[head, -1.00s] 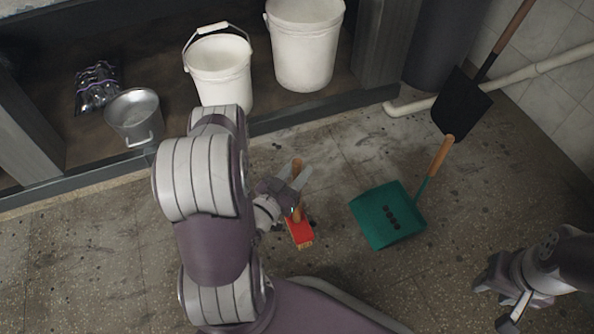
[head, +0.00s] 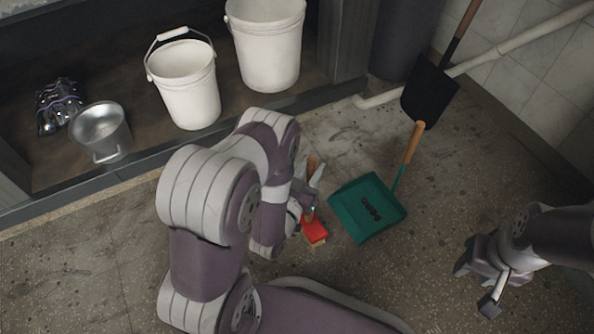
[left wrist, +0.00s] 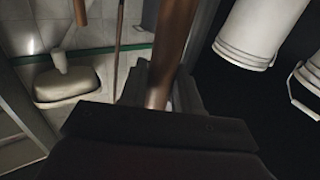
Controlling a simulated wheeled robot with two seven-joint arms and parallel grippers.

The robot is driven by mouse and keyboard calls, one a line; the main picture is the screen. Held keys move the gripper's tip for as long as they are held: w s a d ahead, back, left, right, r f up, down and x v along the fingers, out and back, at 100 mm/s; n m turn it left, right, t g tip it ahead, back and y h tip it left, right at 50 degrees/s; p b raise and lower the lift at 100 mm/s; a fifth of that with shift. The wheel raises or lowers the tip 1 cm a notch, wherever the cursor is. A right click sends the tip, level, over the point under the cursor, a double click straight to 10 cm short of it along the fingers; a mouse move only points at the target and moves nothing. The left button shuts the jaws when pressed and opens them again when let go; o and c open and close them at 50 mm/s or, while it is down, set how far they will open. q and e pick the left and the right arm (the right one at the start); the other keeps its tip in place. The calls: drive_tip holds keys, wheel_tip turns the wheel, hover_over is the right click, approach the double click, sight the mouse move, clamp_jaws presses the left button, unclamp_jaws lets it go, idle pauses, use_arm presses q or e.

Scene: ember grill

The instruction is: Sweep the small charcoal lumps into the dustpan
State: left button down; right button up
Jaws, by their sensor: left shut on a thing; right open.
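The green dustpan (head: 345,212) lies on the floor right of centre, its wooden handle (head: 414,143) pointing up and away. Several dark charcoal lumps (head: 371,207) sit in a row on it. My left gripper (head: 312,178) is shut on the wooden handle of a small red brush (head: 315,231), just left of the dustpan. The brush handle (left wrist: 170,50) also shows between the fingers in the left wrist view. The brush bristles are low, near the floor; I cannot tell whether they touch it. My right gripper (head: 476,289) is open and empty at the lower right.
Two white buckets (head: 187,88) (head: 265,45), a metal pail (head: 101,133) and a dark wrapped bundle (head: 58,107) stand in the recess behind a low ledge. A black shovel (head: 429,93) leans by the pipe (head: 520,41). The floor around the dustpan is mostly clear.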

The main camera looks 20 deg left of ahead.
use_arm(q)
drive_tip(key=w+d+b, duration=0.4)
drive_tip(key=w+d, duration=0.8)
drive_tip(key=w, duration=0.2)
wheel_tip(320, 180, up, 8)
drive_tip(key=p, duration=0.6)
drive_tip(key=shift+f+p, duration=0.15)
drive_tip(key=shift+p, duration=0.15)
